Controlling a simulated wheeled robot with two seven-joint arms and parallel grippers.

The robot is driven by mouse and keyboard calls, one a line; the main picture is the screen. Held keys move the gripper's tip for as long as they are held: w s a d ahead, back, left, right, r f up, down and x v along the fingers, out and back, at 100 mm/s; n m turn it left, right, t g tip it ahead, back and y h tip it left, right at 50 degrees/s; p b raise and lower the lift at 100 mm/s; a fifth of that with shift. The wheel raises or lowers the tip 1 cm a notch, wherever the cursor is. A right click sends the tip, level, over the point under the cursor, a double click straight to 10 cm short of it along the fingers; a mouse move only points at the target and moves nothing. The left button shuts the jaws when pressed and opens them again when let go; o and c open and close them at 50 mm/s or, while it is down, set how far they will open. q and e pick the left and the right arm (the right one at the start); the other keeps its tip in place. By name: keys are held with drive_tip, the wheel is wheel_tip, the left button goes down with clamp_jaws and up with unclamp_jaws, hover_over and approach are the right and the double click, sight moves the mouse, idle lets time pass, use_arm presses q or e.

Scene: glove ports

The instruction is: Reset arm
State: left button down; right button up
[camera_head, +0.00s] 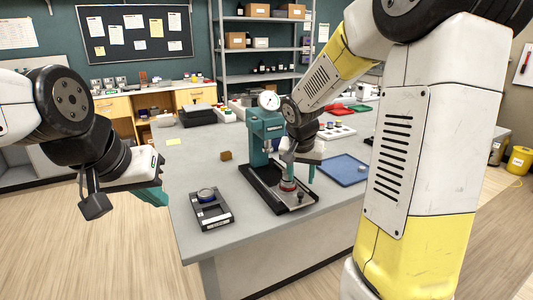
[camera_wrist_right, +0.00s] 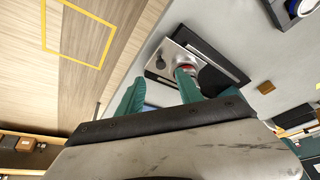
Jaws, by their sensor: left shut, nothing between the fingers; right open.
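My left gripper (camera_head: 150,190) hangs over the floor off the table's left edge, its teal fingers shut and empty. My right gripper (camera_head: 300,170) is open over the front of the teal press (camera_head: 262,128), with one teal finger near a round red-and-metal piece (camera_head: 288,185) on the press's base. In the right wrist view the open fingers (camera_wrist_right: 160,92) show with nothing between them. One fingertip overlaps the red-and-metal piece (camera_wrist_right: 187,66) there; I cannot tell whether they touch. The press's metal base plate (camera_wrist_right: 165,58) also shows there.
A black tray (camera_head: 222,219) with a dark blue round part (camera_head: 206,194) lies left of the press. A blue tray (camera_head: 345,170) lies to its right. A small brown block (camera_head: 226,156) and a yellow note (camera_head: 173,142) lie on the grey table (camera_head: 195,160).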

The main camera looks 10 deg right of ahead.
drive_tip(key=s+a+r+n+y, duration=0.1)
drive_tip(key=s+r, duration=0.2)
drive_tip(key=s, duration=0.4)
drive_tip(key=s+a+r+n+t+y, duration=0.1)
drive_tip(key=s+a+r+n, duration=0.1)
drive_tip(key=s+r, duration=0.2)
drive_tip(key=s+a+r+n+t+y, duration=0.1)
drive_tip(key=s+r+n, duration=0.1)
drive_tip(key=s, duration=0.8)
drive_tip(key=shift+s+a+r+y, duration=0.2)
drive_tip(key=shift+a+r+y, duration=0.15)
drive_tip(key=shift+r, duration=0.45)
